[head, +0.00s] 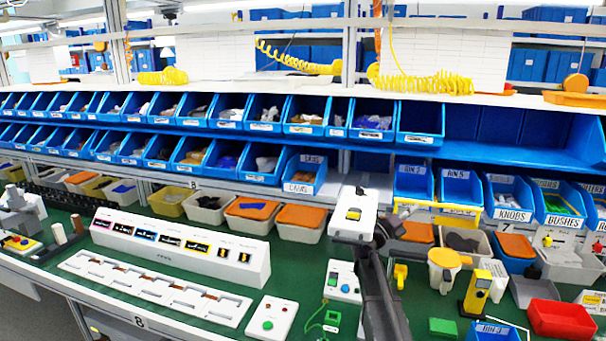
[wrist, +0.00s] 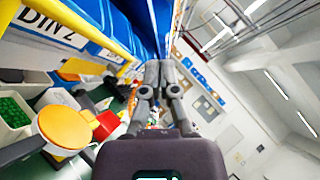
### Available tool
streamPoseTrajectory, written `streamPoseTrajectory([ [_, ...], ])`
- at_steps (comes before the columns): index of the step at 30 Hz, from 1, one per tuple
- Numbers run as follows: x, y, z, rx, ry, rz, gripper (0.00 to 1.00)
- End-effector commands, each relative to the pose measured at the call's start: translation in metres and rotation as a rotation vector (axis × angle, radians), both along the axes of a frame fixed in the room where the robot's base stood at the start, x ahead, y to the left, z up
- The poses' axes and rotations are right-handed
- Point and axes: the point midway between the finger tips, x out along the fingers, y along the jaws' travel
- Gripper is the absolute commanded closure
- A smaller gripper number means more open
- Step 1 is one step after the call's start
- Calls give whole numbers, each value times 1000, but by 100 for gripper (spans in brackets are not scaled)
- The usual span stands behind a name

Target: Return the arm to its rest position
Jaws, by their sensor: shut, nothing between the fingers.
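My gripper (wrist: 159,68) is shut and empty in the wrist view, its two grey fingers side by side. It points along the row of blue bins and touches nothing that I can see. In the head view my dark arm rises from the bottom edge, right of the middle, over the green bench (head: 235,272). The fingers cannot be made out in the head view. I cannot pick out a rotary switch for certain.
Blue bins (head: 420,120) line the back in rows. A white panel box (head: 180,247) and a button box (head: 270,316) stand left of the arm. A yellow device (head: 479,291) and a red bin (head: 562,319) stand to the right. Space above the bench front looks open.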

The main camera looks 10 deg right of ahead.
Motion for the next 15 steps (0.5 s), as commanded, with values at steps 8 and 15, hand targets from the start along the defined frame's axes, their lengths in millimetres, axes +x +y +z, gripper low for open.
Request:
streamPoseTrajectory([
  [8, -12, -27, -10, 91, -72, 0, 100],
  [15, -39, -24, -45, 342, -344, 63, 100],
])
